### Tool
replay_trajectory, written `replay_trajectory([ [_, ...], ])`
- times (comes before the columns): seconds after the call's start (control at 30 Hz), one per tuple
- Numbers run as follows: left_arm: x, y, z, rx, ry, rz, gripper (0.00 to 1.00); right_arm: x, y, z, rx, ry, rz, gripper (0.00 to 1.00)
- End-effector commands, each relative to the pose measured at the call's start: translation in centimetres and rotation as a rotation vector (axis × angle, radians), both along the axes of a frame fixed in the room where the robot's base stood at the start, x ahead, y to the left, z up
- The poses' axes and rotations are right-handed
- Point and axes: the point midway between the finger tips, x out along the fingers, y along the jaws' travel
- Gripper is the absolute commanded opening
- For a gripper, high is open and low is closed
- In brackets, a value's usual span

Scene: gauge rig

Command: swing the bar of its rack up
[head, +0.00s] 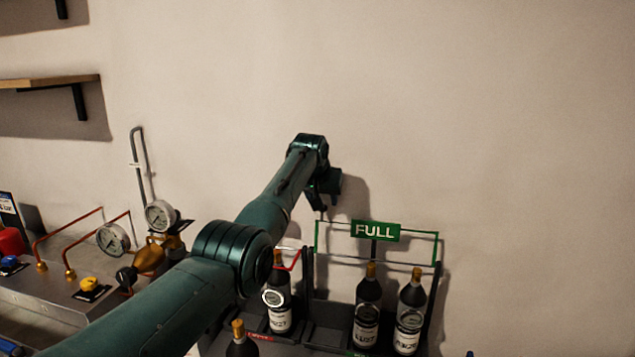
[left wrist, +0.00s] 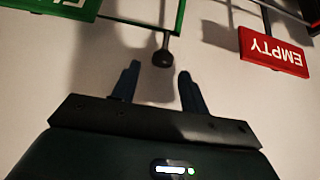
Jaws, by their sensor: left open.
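A green bar frame (head: 437,250) with a green FULL sign (head: 376,231) stands over the rack (head: 327,322) of dark bottles. In the left wrist view the FULL sign (left wrist: 68,8) is upside down and cut off. A dark round knob (left wrist: 163,58) on a thin rod shows beside the green frame. My left gripper (head: 323,197) is near the frame's upper left corner. In the left wrist view its two fingers (left wrist: 160,70) are apart and empty, with the knob just ahead between their tips; contact is not visible. A red EMPTY sign (left wrist: 273,51) hangs to the right. My right gripper is not in view.
Bottles (head: 367,308) stand in the rack. My left arm hides part of the rack and a red bar (head: 293,261). Gauges (head: 160,215) and copper pipes sit on a bench at left. A plain wall is behind; a shelf (head: 45,83) is upper left.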

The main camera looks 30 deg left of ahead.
Motion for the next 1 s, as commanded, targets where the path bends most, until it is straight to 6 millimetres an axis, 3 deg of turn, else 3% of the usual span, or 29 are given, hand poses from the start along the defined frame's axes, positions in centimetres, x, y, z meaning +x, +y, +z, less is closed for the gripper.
replay_trajectory([
  [0.2, -1.3, -0.3, 1.3, 0.0, -0.004, -0.001, 0.44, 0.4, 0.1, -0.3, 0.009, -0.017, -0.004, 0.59],
  [0.7, -6.6, -1.5, 9.0, 0.001, -0.004, 0.0, 0.44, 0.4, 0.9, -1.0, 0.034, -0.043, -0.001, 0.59],
  [1.0, -7.3, -1.7, 10.0, 0.0, -0.002, 0.0, 0.44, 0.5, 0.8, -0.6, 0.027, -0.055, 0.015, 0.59],
])
